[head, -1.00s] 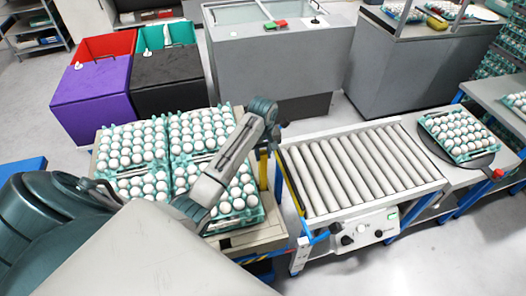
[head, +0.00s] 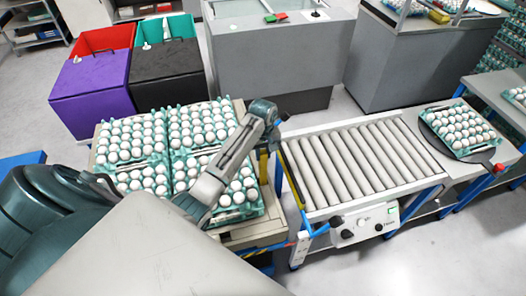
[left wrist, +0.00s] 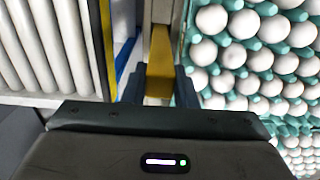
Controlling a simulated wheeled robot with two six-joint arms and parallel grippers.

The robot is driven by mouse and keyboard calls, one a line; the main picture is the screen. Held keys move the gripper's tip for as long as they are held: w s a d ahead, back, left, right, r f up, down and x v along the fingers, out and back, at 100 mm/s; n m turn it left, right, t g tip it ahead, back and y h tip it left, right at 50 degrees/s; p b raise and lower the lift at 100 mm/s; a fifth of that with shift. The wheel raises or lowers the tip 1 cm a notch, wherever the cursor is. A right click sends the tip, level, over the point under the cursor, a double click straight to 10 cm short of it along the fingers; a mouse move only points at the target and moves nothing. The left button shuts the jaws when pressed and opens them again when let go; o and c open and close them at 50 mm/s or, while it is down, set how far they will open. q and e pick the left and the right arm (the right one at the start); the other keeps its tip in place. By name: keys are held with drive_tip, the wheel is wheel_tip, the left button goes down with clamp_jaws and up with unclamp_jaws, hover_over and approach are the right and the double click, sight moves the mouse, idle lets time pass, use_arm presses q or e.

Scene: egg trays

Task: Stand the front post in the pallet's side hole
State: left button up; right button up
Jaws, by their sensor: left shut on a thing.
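The yellow front post (left wrist: 160,62) is between the fingers of my left gripper (left wrist: 160,88) in the left wrist view. The gripper is shut on it. In the head view the post (head: 263,166) shows as a short yellow piece below my left wrist, at the right side of the pallet (head: 258,233). The pallet is beige and carries the egg trays. In the left wrist view the post is in the gap between the trays and the conveyor. The side hole cannot be made out, nor whether the post is in it. My right gripper is out of view.
Green trays of white eggs (head: 128,157) fill the pallet beside my gripper. The roller conveyor (head: 360,160), with a yellow edge strip, stands close on the right. A turntable (head: 437,138) with one egg tray is farther right. Purple and black bins (head: 92,92) stand behind.

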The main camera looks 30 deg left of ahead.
use_arm(q)
drive_tip(key=shift+f, duration=0.35)
drive_tip(key=o, duration=0.9)
drive_tip(key=shift+o, duration=0.4)
